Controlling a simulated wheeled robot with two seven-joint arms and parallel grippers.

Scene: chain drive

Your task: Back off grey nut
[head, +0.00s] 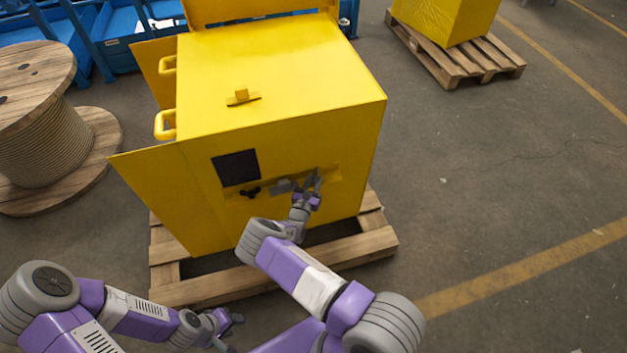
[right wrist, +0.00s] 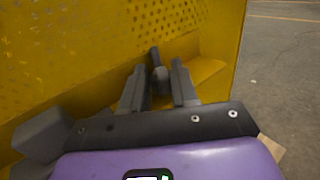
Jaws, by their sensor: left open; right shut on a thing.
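My right gripper (head: 314,181) is at a recess in the front of the yellow housing (head: 285,75), right of the dark square panel. In the right wrist view my right gripper (right wrist: 159,88) has its fingers closed around a small grey rounded piece (right wrist: 160,74), which appears to be the grey nut. A dark rod (right wrist: 154,56) stands up just behind it. The fingers hide much of the nut, and its thread cannot be made out. My left gripper (head: 228,322) is open and empty, low in the head view, in front of the pallet and away from the housing.
The housing stands on a wooden pallet (head: 215,288). A dark square panel (head: 236,168), a black knob (head: 250,192) and a grey block (head: 283,186) are on its front. An open yellow door (head: 155,190) sticks out left.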

